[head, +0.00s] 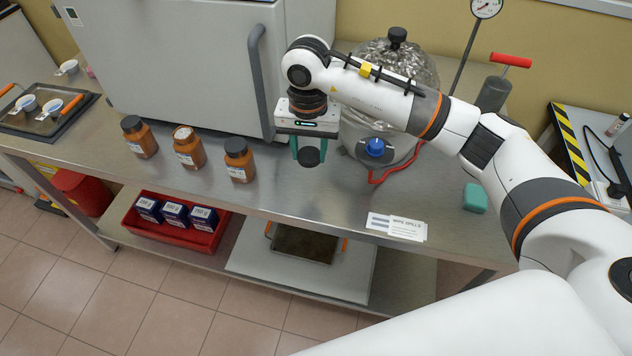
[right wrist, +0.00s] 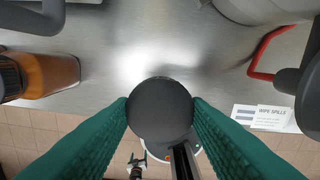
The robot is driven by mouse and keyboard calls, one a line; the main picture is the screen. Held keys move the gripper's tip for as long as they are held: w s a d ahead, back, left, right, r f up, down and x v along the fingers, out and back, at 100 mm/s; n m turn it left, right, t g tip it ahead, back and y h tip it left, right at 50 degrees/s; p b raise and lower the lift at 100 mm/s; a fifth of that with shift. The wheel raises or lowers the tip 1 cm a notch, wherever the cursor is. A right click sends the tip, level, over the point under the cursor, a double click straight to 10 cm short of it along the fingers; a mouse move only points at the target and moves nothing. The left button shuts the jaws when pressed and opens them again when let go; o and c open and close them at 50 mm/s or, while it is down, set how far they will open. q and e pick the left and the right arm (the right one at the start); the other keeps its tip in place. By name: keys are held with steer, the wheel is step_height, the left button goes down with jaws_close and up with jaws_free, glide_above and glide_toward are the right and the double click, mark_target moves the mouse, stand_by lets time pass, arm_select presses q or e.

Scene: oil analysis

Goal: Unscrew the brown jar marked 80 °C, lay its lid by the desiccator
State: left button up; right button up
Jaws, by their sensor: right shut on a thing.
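Three brown jars stand in a row on the steel bench. The left jar (head: 139,138) and the right jar (head: 239,161) wear black lids; the middle jar (head: 188,149) shows a pale open top with no black lid. Their label text is too small to read. My right gripper (head: 308,153) is shut on a black round lid (right wrist: 160,108), held above the bench right of the jars. The lid also shows in the head view (head: 310,157). The glass desiccator (head: 398,62), with a black knob and blue valve, stands just behind and right of the gripper.
A grey oven (head: 180,65) with a bar handle stands behind the jars. A red hose (head: 385,177) runs from the valve. A white card (head: 397,226) lies near the front edge, and a teal block (head: 475,198) to its right. Bare steel lies between jars and card.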

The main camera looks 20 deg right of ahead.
mark_target(311, 188)
steer(key=shift+w+f, duration=0.1)
steer(key=shift+f, duration=0.35)
step_height(311, 188, down, 9)
steer(key=shift+d+p, duration=0.15)
steer(key=shift+p, duration=0.85)
steer(key=shift+f, duration=0.35)
steer(key=shift+w, duration=0.1)
steer(key=shift+f, duration=0.2)
steer(key=o, duration=1.1)
steer(key=shift+r, duration=0.15)
